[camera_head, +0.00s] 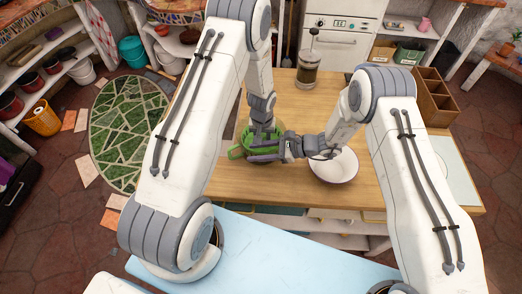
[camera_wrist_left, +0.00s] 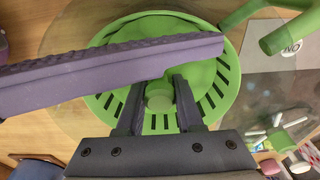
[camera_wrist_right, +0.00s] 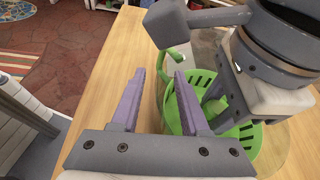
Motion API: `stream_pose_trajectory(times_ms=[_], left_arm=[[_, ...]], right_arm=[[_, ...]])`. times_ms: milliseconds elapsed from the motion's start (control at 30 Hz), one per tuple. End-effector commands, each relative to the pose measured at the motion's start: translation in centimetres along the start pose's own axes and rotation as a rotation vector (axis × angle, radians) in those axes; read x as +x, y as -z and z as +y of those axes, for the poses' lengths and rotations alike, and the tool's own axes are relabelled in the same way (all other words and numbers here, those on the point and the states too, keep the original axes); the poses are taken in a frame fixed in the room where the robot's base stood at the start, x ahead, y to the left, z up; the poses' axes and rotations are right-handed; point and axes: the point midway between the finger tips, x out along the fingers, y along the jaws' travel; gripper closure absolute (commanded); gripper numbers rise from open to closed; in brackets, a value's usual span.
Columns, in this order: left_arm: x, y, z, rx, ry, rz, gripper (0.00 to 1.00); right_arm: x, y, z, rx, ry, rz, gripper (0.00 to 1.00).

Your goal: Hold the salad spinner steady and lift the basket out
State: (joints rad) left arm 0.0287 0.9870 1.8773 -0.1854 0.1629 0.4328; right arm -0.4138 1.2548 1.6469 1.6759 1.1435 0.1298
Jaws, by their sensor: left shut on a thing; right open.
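The salad spinner's green slotted basket (camera_head: 278,141) is on the wooden counter, mostly covered by my grippers in the head view. In the left wrist view the basket (camera_wrist_left: 222,85) fills the middle, and a clear bowl (camera_wrist_left: 72,35) shows around it. My left gripper (camera_wrist_left: 160,85) is shut on the green knob (camera_wrist_left: 158,97) at the basket's centre. My right gripper (camera_wrist_right: 160,75) is open and empty. One of its fingers overlaps the basket (camera_wrist_right: 240,140) in the right wrist view. A purple finger crosses in front of the basket in the left wrist view.
A French press (camera_head: 309,70) stands farther back, and a wooden compartment box (camera_head: 435,92) at the right. The counter (camera_head: 225,180) is clear at its front left.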

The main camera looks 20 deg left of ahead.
Motion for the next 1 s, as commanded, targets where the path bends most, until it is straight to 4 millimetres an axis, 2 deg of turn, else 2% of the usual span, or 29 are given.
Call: stream_pose_trajectory(times_ms=[100, 133, 233, 1000], left_arm=[[-0.02, 0.02, 0.01, 0.0, 0.0, 0.001, 1.0], [-0.02, 0.02, 0.02, 0.0, 0.0, 0.0, 1.0], [-0.02, 0.02, 0.02, 0.0, 0.0, 0.001, 1.0], [-0.01, 0.02, 0.06, 0.001, 0.0, 0.001, 1.0]], right_arm=[[-0.02, 0.0, 0.0, 0.0, 0.0, 0.0, 0.55], [-0.03, 0.0, 0.0, 0.0, 0.0, 0.0, 0.63], [-0.05, 0.0, 0.0, 0.0, 0.0, 0.0, 1.0], [-0.03, -0.03, 0.03, -0.002, -0.002, 0.0, 1.0]])
